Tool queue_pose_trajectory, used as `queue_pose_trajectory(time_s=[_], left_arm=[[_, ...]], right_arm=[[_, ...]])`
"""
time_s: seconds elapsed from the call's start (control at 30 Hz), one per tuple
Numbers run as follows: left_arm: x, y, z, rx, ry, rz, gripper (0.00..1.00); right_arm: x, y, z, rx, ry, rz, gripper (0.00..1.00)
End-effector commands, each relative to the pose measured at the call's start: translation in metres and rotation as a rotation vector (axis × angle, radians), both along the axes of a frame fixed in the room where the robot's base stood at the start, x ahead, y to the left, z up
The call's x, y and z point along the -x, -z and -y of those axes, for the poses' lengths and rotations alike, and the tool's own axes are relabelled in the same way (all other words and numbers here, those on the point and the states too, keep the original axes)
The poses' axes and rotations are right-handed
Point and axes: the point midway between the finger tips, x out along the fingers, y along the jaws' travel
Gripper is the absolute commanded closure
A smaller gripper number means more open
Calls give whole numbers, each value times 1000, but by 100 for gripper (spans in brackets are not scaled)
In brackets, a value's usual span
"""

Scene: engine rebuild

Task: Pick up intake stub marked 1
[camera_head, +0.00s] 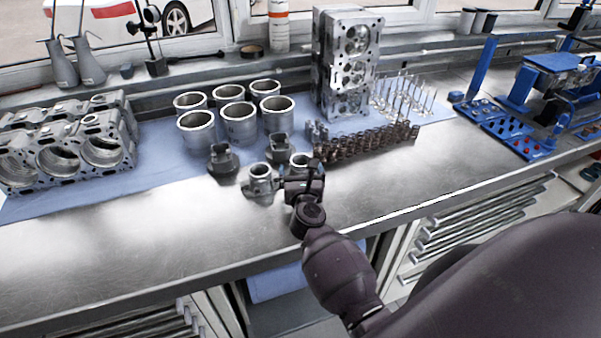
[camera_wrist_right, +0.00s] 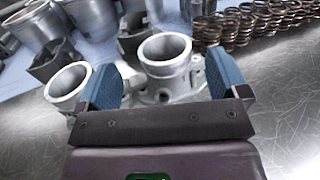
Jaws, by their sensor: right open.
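Two light metal intake stubs with round open mouths stand at the front of the parts group. One stub (camera_head: 260,176) is left of my right gripper (camera_head: 303,178); it also shows at the left in the right wrist view (camera_wrist_right: 68,84). The other stub (camera_head: 299,159) is just beyond the gripper. In the right wrist view this stub (camera_wrist_right: 165,52) sits between the two blue finger pads of the open gripper (camera_wrist_right: 163,85), with gaps visible on both sides. Its lower part is partly hidden by the gripper. I cannot read any number on either stub. My left gripper is not in view.
Two dark stub-like parts (camera_head: 222,158) stand behind. Several cylinder liners (camera_head: 238,124), rows of springs (camera_head: 365,144), upright valves and a cylinder head (camera_head: 346,62) stand farther back. An engine block (camera_head: 65,145) is at left. The front bench strip (camera_head: 130,250) is clear.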

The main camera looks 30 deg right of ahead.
Motion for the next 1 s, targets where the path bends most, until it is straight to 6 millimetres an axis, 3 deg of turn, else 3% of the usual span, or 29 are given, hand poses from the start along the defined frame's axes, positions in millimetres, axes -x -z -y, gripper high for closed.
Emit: queue_pose_trajectory(time_s=[0.5,0.77,0.87,1.0], left_arm=[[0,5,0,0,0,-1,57],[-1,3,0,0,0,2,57],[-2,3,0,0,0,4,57],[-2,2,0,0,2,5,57]], right_arm=[[-43,7,28,3,-1,-1,7],[-45,7,30,1,0,0,7],[-45,7,30,2,-1,0,18],[-45,7,30,2,-1,0,40]])
